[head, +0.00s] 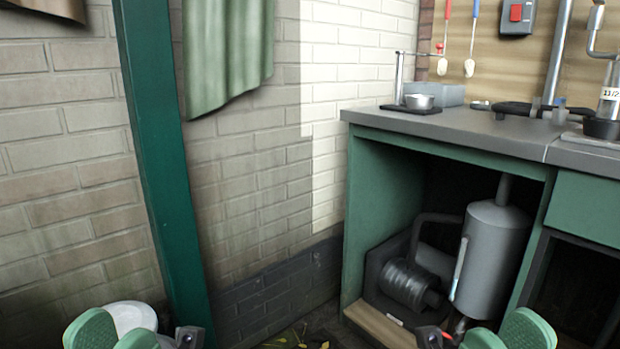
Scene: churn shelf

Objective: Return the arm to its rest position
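My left gripper (188,338) shows as a small dark part at the bottom edge, left of centre, beside green rounded parts of my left arm. My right gripper (430,338) shows as a similar dark part at the bottom edge, right of centre, beside green parts of my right arm. Both are cut off by the frame, so their fingers and whether they are open cannot be made out. I see nothing held in either one. Both are low and apart from the counter.
A green post (165,180) rises at the left. A white round object (132,314) sits low at left.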

